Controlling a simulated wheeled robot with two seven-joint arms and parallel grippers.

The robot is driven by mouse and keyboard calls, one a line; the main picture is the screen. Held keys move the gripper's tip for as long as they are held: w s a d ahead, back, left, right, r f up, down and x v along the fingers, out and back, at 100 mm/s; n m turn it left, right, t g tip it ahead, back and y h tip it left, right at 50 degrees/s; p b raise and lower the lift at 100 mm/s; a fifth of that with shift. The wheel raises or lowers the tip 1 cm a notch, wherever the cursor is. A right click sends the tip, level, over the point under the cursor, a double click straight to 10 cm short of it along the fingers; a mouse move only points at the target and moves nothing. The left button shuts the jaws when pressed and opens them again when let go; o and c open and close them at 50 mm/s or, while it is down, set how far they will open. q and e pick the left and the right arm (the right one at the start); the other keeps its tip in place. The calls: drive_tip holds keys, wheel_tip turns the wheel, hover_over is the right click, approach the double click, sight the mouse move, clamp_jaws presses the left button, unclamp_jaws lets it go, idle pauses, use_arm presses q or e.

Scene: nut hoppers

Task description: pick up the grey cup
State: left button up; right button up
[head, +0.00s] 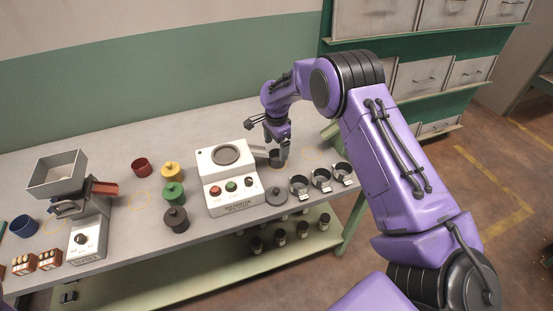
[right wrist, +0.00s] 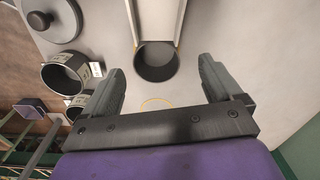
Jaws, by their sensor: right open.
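The grey cup (head: 278,161) is a dark open cup just right of the white machine (head: 228,178), at the end of its short chute. In the right wrist view the grey cup (right wrist: 155,64) stands at the mouth of the pale chute (right wrist: 158,18). My right gripper (head: 277,145) is above the cup, pointing down, and partly hides it in the head view. Its fingers in the right wrist view (right wrist: 161,70) are wide apart, with nothing between their tips but the view of the cup beyond. My left gripper is not in view.
Three dark labelled cups (head: 321,180) and a grey lid (head: 277,197) lie to the machine's front right. Red (head: 141,166), yellow, green and dark pots stand to its left. A hopper (head: 57,175) is at far left. Bare bench with a yellow ring (head: 313,155) lies right of the cup.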

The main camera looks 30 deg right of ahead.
sight(276, 156)
drive_tip(key=f, duration=0.1)
drive_tip(key=f+p, duration=0.1)
drive_tip(key=f, duration=0.2)
drive_tip(key=shift+s+a+p, duration=0.2)
drive_tip(key=shift+s+p, duration=0.05)
drive_tip(key=shift+p, duration=0.1)
drive_tip(key=shift+w+d+f, duration=0.1)
drive_tip(key=shift+f, duration=0.4)
drive_tip(key=c, duration=1)
drive_tip(key=shift+c, duration=0.2)
